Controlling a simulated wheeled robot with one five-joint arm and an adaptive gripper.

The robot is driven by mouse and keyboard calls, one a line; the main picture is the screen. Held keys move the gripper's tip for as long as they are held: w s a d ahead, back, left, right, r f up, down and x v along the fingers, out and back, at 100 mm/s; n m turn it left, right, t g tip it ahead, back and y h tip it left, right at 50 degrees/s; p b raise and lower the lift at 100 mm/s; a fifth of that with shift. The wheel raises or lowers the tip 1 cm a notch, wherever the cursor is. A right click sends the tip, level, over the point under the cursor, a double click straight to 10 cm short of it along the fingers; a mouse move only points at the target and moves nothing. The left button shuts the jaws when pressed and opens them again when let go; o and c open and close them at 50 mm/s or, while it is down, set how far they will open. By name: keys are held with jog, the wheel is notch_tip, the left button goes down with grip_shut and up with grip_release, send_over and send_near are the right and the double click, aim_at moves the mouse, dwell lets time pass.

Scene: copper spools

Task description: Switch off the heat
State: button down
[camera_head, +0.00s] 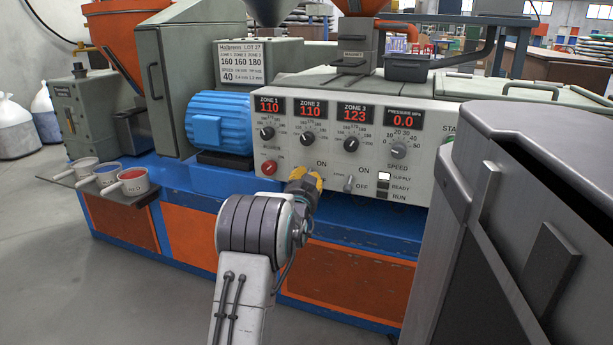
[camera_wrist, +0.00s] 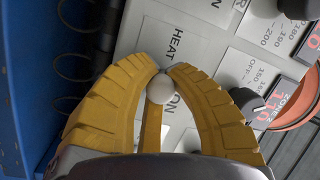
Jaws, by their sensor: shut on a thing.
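My gripper (camera_head: 303,183) is at the front of the grey control panel (camera_head: 285,160), below the zone dials. In the wrist view its yellow fingers (camera_wrist: 164,70) are closed around the heat switch lever, whose pale round knob (camera_wrist: 160,89) shows between them. The words HEAT and ON are printed beside the knob. The lever is hidden behind the gripper in the head view, and I cannot tell which position it is in. The displays read 110 for zone 1 (camera_head: 266,106), 110 for zone 2 (camera_head: 310,109) and 123 for zone 3 (camera_head: 355,112).
A second toggle lever (camera_head: 349,183) with ON and OFF labels is just right of my gripper. A large dark grey cabinet (camera_head: 510,220) stands close on the right. Several cups sit on a shelf (camera_head: 130,197) at left.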

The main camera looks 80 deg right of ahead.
jog(key=shift+d+f+n+h, duration=0.15)
jog(key=shift+f+h, duration=0.1)
jog(key=shift+h, duration=0.45)
jog(key=shift+f+n+h, duration=0.15)
jog(key=shift+f+h, duration=0.05)
jog(key=shift+h, duration=0.5)
jog(key=c, duration=1.1)
grip_release()
jog(key=shift+v, duration=6)
jog(key=shift+f, duration=0.15)
